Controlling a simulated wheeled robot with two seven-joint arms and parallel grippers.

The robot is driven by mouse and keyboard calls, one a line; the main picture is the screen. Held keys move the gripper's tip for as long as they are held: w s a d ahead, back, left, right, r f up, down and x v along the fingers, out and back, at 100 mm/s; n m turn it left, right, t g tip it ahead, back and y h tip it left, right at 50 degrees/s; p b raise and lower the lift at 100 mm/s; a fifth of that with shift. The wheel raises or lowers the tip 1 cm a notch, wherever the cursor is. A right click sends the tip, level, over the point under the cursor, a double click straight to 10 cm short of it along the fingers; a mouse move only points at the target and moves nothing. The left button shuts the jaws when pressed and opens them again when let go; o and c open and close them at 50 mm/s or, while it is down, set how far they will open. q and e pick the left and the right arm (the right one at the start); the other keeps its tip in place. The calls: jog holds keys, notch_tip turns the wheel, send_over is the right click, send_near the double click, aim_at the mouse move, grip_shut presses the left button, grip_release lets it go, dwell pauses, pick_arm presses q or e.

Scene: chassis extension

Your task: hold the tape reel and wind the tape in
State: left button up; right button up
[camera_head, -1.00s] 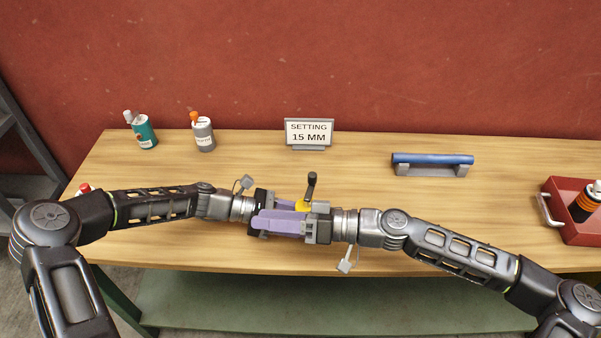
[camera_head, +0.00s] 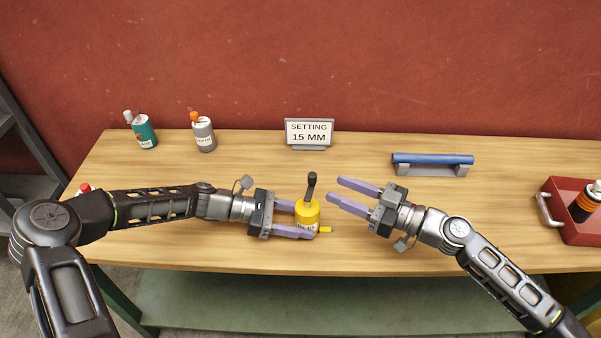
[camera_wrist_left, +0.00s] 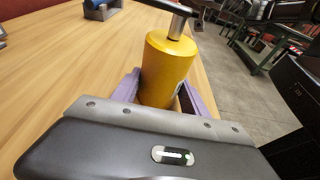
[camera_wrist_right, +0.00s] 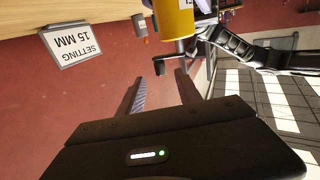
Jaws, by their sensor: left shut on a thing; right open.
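The yellow tape reel (camera_head: 307,212) stands near the front middle of the bench, with a black crank handle (camera_head: 311,184) on top and a small yellow tab (camera_head: 325,229) at its lower right. My left gripper (camera_head: 305,220) is shut on the reel, one finger on each side; the left wrist view shows the yellow body (camera_wrist_left: 168,66) between the fingers. My right gripper (camera_head: 337,192) is open and empty, just right of the reel and apart from it. The right wrist view shows the reel (camera_wrist_right: 172,18) and its crank (camera_wrist_right: 162,66) beyond the open fingers.
A sign (camera_head: 309,132) reading "SETTING 15 MM" stands at the back. A blue bar on a grey holder (camera_head: 432,165) lies at the back right. A red tray (camera_head: 568,220) is at the far right. A teal can (camera_head: 144,132) and a grey can (camera_head: 204,135) stand at the back left.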

aim_at(310, 190)
jog(key=x, duration=1.1)
jog(key=shift+s, duration=0.1)
grip_shut()
